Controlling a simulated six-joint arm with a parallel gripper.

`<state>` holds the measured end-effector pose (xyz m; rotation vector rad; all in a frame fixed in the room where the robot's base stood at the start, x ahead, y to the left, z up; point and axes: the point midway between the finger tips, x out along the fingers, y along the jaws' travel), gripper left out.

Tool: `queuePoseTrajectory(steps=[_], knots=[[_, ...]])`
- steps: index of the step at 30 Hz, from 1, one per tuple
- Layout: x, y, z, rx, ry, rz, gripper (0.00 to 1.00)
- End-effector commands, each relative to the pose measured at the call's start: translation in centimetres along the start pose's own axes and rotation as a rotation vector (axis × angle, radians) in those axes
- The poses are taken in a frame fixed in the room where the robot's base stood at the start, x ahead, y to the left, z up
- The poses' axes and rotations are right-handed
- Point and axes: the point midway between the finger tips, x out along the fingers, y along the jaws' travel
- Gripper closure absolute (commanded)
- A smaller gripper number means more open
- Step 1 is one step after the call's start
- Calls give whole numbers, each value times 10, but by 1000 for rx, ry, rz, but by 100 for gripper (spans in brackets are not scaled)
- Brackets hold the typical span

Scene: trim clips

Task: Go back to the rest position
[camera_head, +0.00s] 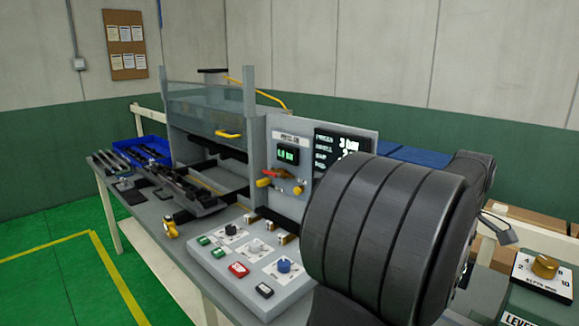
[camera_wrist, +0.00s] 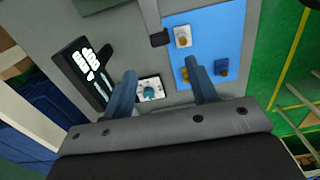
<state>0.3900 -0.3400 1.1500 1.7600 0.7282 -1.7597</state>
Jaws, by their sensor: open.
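My gripper (camera_wrist: 160,66) shows in the wrist view as two blue-grey fingers, spread apart with nothing between them. Behind the fingers is a grey surface with a blue panel (camera_wrist: 222,28) and a small white plate with a teal knob (camera_wrist: 150,91). I see no contact between the fingers and these. In the head view a large dark ribbed link of my arm fills the right foreground. My gripper is hidden or out of frame there.
A control box (camera_head: 222,265) with buttons and knobs stands on the bench, left of my arm link. Behind it are a gauge panel (camera_head: 288,128), a dark display (camera_head: 336,145) and a clear-guarded press (camera_head: 205,100). A blue bin (camera_head: 145,146) sits far left. Green floor (camera_head: 50,270) is clear.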

Motion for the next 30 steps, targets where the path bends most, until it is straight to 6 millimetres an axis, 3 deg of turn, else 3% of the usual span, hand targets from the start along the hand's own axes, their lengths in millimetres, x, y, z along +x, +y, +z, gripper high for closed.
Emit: queuePoseTrajectory(steps=[9,15,21,30], knots=[[65,0,0,0,0,-4,47],[99,0,0,0,0,-4,47],[117,0,0,0,0,-1,47],[120,0,0,0,0,0,47]])
